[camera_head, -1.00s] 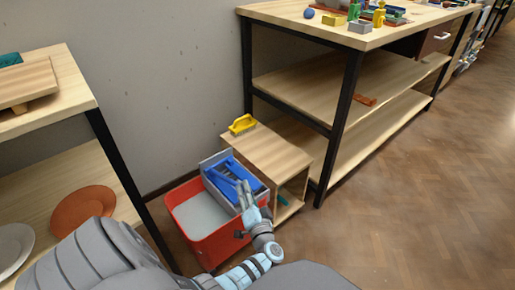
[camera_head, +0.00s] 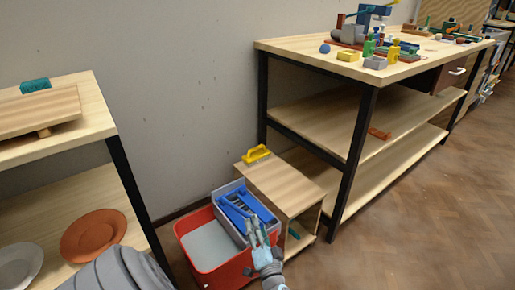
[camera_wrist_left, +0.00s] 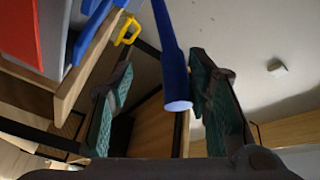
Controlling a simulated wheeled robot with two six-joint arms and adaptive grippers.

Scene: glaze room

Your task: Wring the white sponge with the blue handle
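A red bucket (camera_head: 227,273) stands on the floor with pale grey inside. A grey wringer box (camera_head: 229,188) with blue parts (camera_head: 243,209) sits in its right-hand side. My left gripper (camera_head: 257,231) is at the wringer's front right. In the left wrist view its teal-padded fingers (camera_wrist_left: 160,105) are spread apart. A blue rod (camera_wrist_left: 170,45) with a pale round end shows between them, with gaps on both sides. I cannot make out a white sponge; the wringer's inside is partly hidden. My right gripper is not in view.
A low wooden cabinet (camera_head: 283,184) with a yellow-handled brush (camera_head: 256,153) stands right beside the bucket. A workbench (camera_head: 330,52) with black legs rises behind it. A left shelf unit (camera_head: 85,115) holds plates. The floor at right (camera_head: 430,220) is clear.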

